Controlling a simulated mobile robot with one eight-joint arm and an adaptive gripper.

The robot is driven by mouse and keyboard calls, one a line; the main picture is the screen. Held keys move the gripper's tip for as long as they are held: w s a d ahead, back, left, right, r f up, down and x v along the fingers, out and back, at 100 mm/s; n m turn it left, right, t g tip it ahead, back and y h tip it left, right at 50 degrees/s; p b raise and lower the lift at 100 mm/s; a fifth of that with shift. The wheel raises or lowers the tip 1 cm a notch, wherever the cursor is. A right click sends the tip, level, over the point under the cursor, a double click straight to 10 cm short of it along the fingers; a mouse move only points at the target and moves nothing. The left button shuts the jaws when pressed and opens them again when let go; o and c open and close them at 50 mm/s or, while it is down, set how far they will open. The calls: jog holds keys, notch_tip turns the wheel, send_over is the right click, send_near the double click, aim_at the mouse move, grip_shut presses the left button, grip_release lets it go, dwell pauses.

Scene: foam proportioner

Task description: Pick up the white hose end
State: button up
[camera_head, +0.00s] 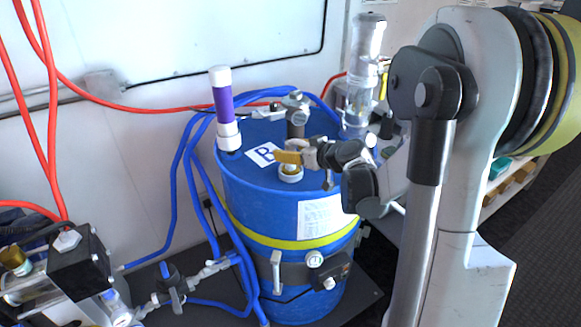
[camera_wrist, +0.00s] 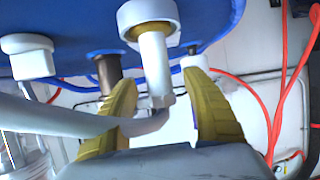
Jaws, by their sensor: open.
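The white hose end (camera_wrist: 152,85) is a narrow white stem in the wrist view, between my gripper's fingers. Above it is a wide white collar with a brass-coloured ring, against the blue drum (camera_wrist: 215,20). My gripper (camera_wrist: 160,105) is open, with one yellow finger on each side of the stem and a visible gap at the right finger. A white hose (camera_wrist: 50,117) runs in from the left and passes by the left finger. In the head view my gripper (camera_head: 290,157) is over the drum (camera_head: 260,205), at the white and brass fitting (camera_head: 290,175), and partly hides it.
A purple and white cylinder (camera_head: 223,105) stands on the drum to the left of my gripper. A grey metal fitting (camera_head: 295,108) stands behind. Blue hoses (camera_head: 175,180) loop around the drum's left side. A clear cylinder (camera_head: 362,75) stands at the back right.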

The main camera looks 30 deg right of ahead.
jog(key=shift+r, duration=0.1)
grip_shut()
